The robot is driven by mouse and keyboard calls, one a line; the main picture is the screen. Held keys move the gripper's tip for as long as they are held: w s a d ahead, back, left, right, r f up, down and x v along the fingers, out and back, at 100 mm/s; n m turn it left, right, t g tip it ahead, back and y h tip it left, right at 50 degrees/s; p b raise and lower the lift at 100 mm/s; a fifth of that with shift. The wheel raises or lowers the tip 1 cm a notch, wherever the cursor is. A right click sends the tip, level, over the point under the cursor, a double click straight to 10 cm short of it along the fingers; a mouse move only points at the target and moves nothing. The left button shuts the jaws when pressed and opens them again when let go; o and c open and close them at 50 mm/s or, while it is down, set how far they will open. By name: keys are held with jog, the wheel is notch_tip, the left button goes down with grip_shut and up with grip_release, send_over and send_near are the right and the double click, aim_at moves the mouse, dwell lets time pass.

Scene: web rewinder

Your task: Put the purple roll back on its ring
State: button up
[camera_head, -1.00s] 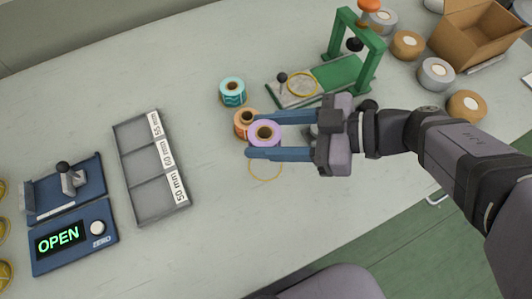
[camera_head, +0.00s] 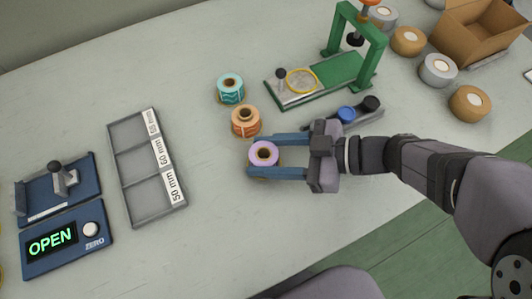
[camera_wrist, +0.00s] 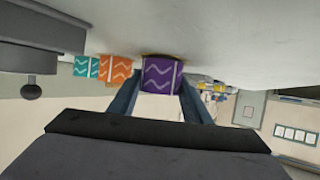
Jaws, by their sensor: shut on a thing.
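The purple roll (camera_head: 264,154), with a brown core, is between the two blue fingers of my gripper (camera_head: 262,157). My gripper is shut on it. In the wrist view the roll (camera_wrist: 161,75) shows purple with pale zigzag lines, and its end is at or very close to the table surface. The thin yellow ring drawn on the table is now almost wholly hidden under the roll and fingers. I cannot tell exactly how well the roll is centred on it.
An orange roll (camera_head: 245,121) stands just behind the purple one, with a teal roll (camera_head: 230,89) beyond. A green press (camera_head: 345,72) stands behind right, a grey three-part tray (camera_head: 131,195) left, and a blue gauge reading OPEN (camera_head: 66,240) far left. Table between tray and roll is clear.

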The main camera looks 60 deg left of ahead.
dwell(0.3)
jog(key=o, duration=1.2)
jog(key=shift+f, duration=0.15)
jog(key=shift+r, duration=0.2)
jog(key=p+v, duration=0.1)
jog(key=v, duration=1.1)
jog(key=shift+d, duration=0.1)
